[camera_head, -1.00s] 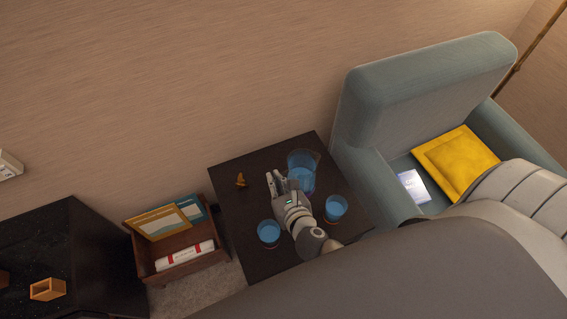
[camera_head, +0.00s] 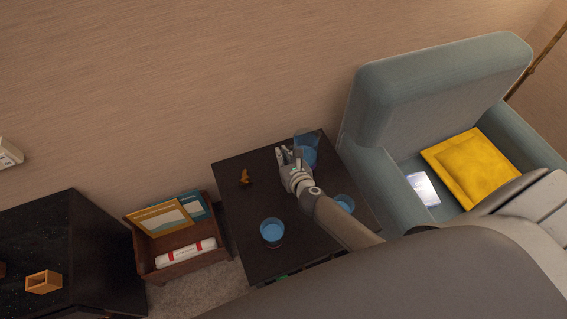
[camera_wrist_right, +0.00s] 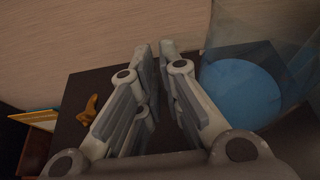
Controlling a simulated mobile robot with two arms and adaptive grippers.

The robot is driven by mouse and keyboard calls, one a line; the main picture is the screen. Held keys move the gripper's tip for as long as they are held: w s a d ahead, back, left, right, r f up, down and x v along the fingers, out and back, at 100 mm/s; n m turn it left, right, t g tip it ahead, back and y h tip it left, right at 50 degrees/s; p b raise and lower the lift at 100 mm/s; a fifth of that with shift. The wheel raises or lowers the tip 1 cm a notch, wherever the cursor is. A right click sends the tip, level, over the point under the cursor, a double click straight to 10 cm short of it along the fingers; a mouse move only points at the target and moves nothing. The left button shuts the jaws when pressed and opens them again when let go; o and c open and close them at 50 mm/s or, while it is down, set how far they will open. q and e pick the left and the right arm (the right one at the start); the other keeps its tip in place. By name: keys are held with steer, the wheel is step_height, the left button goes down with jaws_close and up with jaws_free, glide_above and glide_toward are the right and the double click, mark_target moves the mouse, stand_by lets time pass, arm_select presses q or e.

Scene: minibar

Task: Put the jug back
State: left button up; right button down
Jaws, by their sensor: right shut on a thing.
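The clear jug (camera_head: 308,152) with blue liquid is at the back right of the dark side table (camera_head: 240,210), near the wall and the armchair. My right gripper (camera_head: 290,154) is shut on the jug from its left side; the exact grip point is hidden. In the right wrist view the jug (camera_wrist_right: 240,92) fills the right side, just beside the fingers (camera_wrist_right: 155,52). It looks upright; I cannot tell whether its base touches the table. My left gripper is not in view.
Two glasses of blue liquid, one at the front left (camera_head: 272,232) and one partly behind my arm (camera_head: 345,202), stand on the table. A small orange-brown figurine (camera_head: 245,177) is at the left. The armchair (camera_head: 375,185) borders the right; a magazine box (camera_head: 180,268) stands left.

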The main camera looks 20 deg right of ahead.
steer(key=shift+w+f+b, duration=0.15)
steer(key=shift+f+b, duration=0.85)
steer(key=shift+f, duration=0.55)
steer(key=shift+f, duration=0.2)
steer(key=c, duration=1.6)
jaws_free()
steer(key=shift+s+r, duration=0.2)
steer(key=shift+r, duration=0.05)
steer(key=shift+p+v, duration=1)
steer(key=shift+v, duration=4.9)
